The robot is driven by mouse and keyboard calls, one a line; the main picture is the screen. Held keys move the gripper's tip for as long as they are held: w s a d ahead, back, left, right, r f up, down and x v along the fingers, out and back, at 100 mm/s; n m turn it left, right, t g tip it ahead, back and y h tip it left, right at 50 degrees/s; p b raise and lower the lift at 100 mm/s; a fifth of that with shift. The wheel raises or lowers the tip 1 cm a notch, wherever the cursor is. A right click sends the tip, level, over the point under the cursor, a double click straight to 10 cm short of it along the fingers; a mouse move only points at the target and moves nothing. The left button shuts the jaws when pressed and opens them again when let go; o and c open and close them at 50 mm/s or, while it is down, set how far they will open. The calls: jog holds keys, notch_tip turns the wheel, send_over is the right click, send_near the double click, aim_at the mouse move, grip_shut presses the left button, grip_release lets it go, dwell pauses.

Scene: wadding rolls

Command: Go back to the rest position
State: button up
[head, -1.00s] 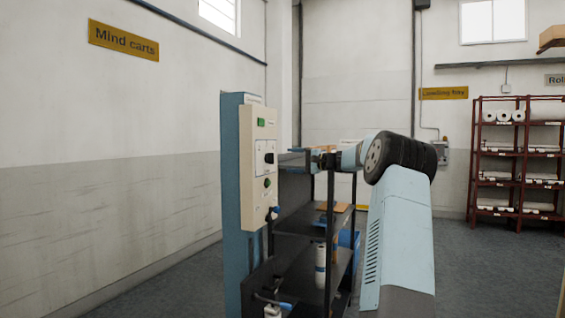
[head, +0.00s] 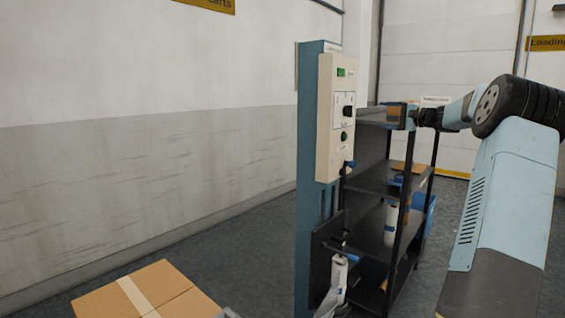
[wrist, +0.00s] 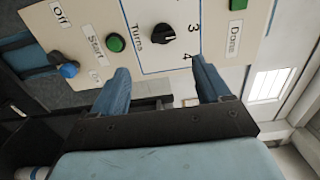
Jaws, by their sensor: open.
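My gripper (head: 408,117) shows small in the head view, at the end of my light-blue arm, right of the cream control panel (head: 323,150). In the wrist view my gripper (wrist: 163,77) has two blue fingers spread apart with nothing held between them. The fingers appear apart from the dial; the exact gap is hard to tell.
A black shelf rack (head: 385,183) stands behind the panel's blue post (head: 309,190). A white roll (head: 340,275) is low on the machine, another (head: 391,224) on the rack. A taped cardboard box (head: 165,295) is at lower left. Floor along the left wall is clear.

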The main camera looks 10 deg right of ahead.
jog(key=s+a+f+n+g+h, duration=0.2)
jog(key=s+a+g, duration=0.25)
jog(key=a, duration=0.95)
jog(key=s+a+f+n+g+h, duration=0.1)
jog(key=s+a+f+n+g, duration=0.15)
jog(key=s+a, duration=0.75)
jog(key=s+a+f+n+g+h, duration=0.25)
jog(key=s+a, duration=0.55)
jog(key=a, duration=0.4)
jog(key=s+f+n+h, duration=0.1)
jog(key=s+f, duration=0.3)
jog(key=s, duration=0.9)
jog(key=s+f+n+h, duration=0.2)
jog(key=s+f+h, duration=0.2)
jog(key=s, duration=0.9)
jog(key=shift+s+d+f+t, duration=0.35)
jog(key=shift+f+t, duration=0.1)
jog(key=shift+f, duration=0.3)
